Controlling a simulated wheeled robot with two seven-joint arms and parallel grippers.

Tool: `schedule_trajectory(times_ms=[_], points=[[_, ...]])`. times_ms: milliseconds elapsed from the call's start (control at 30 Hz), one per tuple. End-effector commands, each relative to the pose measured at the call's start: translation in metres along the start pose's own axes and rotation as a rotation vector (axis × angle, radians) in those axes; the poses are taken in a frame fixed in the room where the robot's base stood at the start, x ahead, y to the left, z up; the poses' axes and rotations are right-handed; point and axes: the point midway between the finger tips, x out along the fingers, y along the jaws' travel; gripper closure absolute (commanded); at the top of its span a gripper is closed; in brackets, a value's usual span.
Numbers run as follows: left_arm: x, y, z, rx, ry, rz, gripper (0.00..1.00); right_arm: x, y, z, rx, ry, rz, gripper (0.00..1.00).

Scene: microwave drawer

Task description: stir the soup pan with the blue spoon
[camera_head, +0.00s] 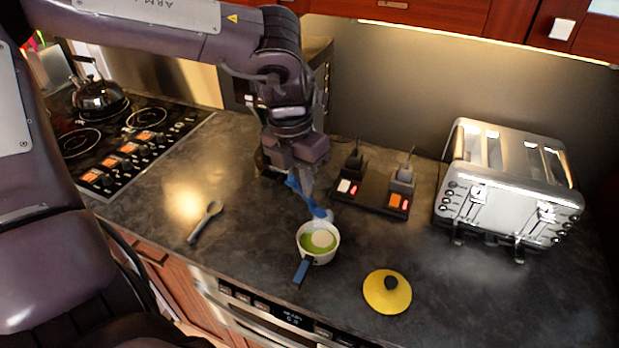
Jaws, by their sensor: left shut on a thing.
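The soup pan (304,231) is small and white with a blue handle (301,272) toward the counter's front. It stands on the dark counter and holds green soup with a pale round patch. My left gripper (306,190) is above and behind the pan, shut on the blue spoon (315,206). The spoon is tilted, and its lower end is at the pan's back rim; I cannot tell whether it touches the soup. My right gripper is not in view.
A grey spoon (206,221) lies left of the pan. A yellow lid (387,292) with a black knob lies to the right. A dark device with lit switches (372,193) and a large toaster (511,186) stand behind. A stove (125,150) with a kettle (98,96) is at left.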

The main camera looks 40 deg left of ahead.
Motion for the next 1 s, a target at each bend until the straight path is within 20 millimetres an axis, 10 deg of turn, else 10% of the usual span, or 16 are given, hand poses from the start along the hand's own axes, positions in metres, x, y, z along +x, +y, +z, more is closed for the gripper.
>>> schedule_trajectory(times_ms=[1000], points=[[0.079,0.009,-0.003,0.004,-0.003,-0.001,1.0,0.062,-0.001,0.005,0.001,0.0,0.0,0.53]])
